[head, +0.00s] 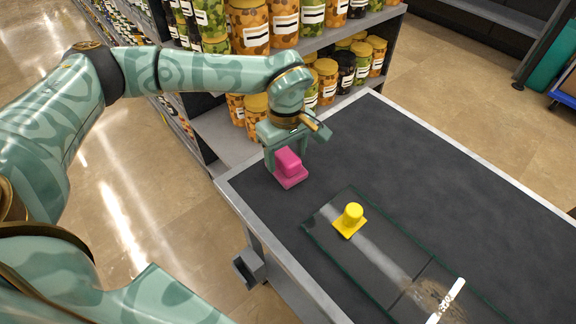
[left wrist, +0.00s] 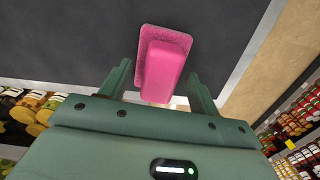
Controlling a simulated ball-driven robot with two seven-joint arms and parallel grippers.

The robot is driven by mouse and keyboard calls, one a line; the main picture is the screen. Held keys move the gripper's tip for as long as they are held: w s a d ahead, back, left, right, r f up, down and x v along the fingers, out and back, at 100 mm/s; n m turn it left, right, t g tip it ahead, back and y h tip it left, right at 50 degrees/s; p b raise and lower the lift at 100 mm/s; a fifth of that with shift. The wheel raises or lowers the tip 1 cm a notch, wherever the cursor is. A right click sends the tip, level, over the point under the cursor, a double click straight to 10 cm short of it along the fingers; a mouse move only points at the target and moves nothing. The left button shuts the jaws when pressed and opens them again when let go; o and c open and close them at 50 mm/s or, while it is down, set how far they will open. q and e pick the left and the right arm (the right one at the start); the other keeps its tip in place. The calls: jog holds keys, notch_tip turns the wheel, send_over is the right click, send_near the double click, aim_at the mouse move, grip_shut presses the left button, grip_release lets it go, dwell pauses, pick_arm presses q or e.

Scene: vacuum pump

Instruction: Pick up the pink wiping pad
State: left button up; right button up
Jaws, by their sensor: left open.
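The pink wiping pad (head: 289,170), a flat base with a raised block-like handle, lies on the dark table top near its far-left corner. My left gripper (head: 287,155) is above it, open, pointing down, with one finger on each side of the handle. In the left wrist view the pink pad (left wrist: 164,68) shows between and beyond the two fingers of my left gripper (left wrist: 160,85). The fingers look apart from the handle; the exact height gap is hard to tell. My right gripper is not in view.
Shelves of jars (head: 325,80) stand close behind the table. The table's right side is clear.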

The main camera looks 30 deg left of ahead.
aim_at(286, 154)
pick_arm(q)
jog(key=shift+f, duration=0.15)
jog(key=shift+c, duration=0.6)
jog(key=c, duration=1)
jog(key=shift+o, duration=0.2)
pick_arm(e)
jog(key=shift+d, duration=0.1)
pick_arm(q)
jog(key=shift+r+p, duration=0.3)
jog(key=shift+r, duration=0.1)
notch_tip(286, 154, up, 3)
jog(key=shift+f+p, duration=0.1)
jog(key=shift+p, duration=0.6)
jog(key=s+d+r+p, duration=0.2)
jog(key=s+r, duration=0.2)
jog(key=s, duration=0.2)
jog(key=s+d+r+p, duration=0.2)
jog(key=s+r, duration=0.3)
jog(key=s, duration=0.2)
jog(key=shift+s+r+p, duration=0.2)
jog(key=shift+s+p, duration=0.05)
jog(key=shift+p, duration=0.05)
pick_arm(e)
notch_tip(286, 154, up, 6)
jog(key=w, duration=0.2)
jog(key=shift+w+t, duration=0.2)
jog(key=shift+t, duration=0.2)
